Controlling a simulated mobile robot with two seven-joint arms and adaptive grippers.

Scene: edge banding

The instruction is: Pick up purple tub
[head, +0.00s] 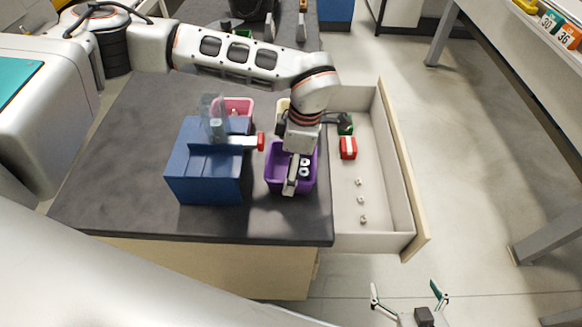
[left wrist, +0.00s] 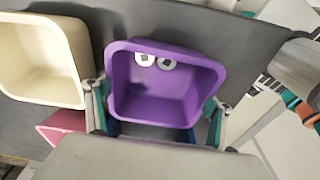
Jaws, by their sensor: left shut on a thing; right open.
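The purple tub (head: 276,184) is on the dark worktop near its right edge in the head view. It also shows in the left wrist view (left wrist: 135,95), with two white round pieces (left wrist: 155,62) with dark centres inside. My left gripper (head: 291,172) is over the tub from above. In the left wrist view my left gripper's fingers (left wrist: 158,115) lie on either side of the tub and are shut on it. Whether the tub's base touches the worktop cannot be told. My right gripper (head: 407,292) is open and empty, low over the floor at the bottom of the head view.
A blue box-like holder (head: 205,180) stands left of the tub. A pink tub (head: 240,106) and a cream tub (left wrist: 40,60) are close by. An open drawer (head: 376,215) at the right holds a red-and-white item (head: 348,148), a green item and several small pieces.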

